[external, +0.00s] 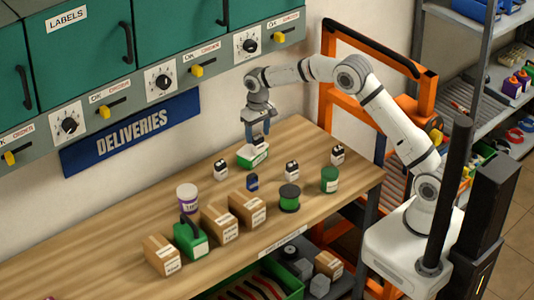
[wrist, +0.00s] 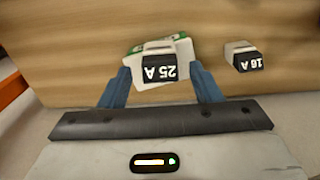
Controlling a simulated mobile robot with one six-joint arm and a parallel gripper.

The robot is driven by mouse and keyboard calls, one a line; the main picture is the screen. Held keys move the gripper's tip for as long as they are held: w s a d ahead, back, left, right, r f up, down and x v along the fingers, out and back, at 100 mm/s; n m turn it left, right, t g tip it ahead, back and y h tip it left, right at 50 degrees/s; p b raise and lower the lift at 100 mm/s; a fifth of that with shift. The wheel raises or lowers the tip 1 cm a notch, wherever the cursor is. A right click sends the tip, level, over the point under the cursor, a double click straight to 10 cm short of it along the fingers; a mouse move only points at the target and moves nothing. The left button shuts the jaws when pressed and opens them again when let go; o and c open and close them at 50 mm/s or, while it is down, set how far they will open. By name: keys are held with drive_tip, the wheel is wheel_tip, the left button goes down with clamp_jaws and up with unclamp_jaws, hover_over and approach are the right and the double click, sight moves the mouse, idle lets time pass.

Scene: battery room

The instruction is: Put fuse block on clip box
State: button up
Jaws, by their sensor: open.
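A fuse block marked 25 A (wrist: 160,66), white with a black label face, sits on the white and green clip box (wrist: 184,45) in the wrist view. In the external view the clip box (external: 252,158) stands near the back of the wooden bench, below my gripper (external: 257,133). My gripper also shows in the wrist view (wrist: 161,74). Its blue fingers are apart, one on each side of the 25 A block. I cannot tell if they touch it. Much of the clip box is hidden under the block.
A 16 A block (wrist: 243,58) lies to the right in the wrist view. Similar small blocks (external: 292,170), a green spool (external: 289,198), a green tub (external: 329,180) and cardboard boxes (external: 219,224) stand on the bench. An orange frame (external: 328,95) stands beside it.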

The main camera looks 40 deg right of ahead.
sight(258, 137)
drive_tip(key=shift+r, duration=1.7)
drive_tip(key=s+d+r+m+t+h, duration=0.15)
drive_tip(key=d+r, duration=0.25)
drive_tip(key=d, duration=0.6)
drive_tip(key=s+d+r+m+t+h, duration=0.15)
drive_tip(key=d+r, duration=0.25)
drive_tip(key=d, duration=0.6)
drive_tip(key=s+a+r+n+y, duration=0.1)
drive_tip(key=s+r, duration=0.3)
drive_tip(key=s, duration=0.5)
drive_tip(key=s+a+r+n, duration=0.1)
drive_tip(key=s+r, duration=0.3)
drive_tip(key=s, duration=0.6)
drive_tip(key=s+a+f+y, duration=0.1)
drive_tip(key=s+f, duration=0.1)
drive_tip(key=s, duration=0.7)
drive_tip(key=s+a+f+n+y, duration=0.1)
drive_tip(key=s, duration=0.7)
drive_tip(key=shift+s+f, duration=0.35)
drive_tip(key=shift+f, duration=0.05)
drive_tip(key=shift+o, duration=0.4)
drive_tip(key=shift+w, duration=0.15)
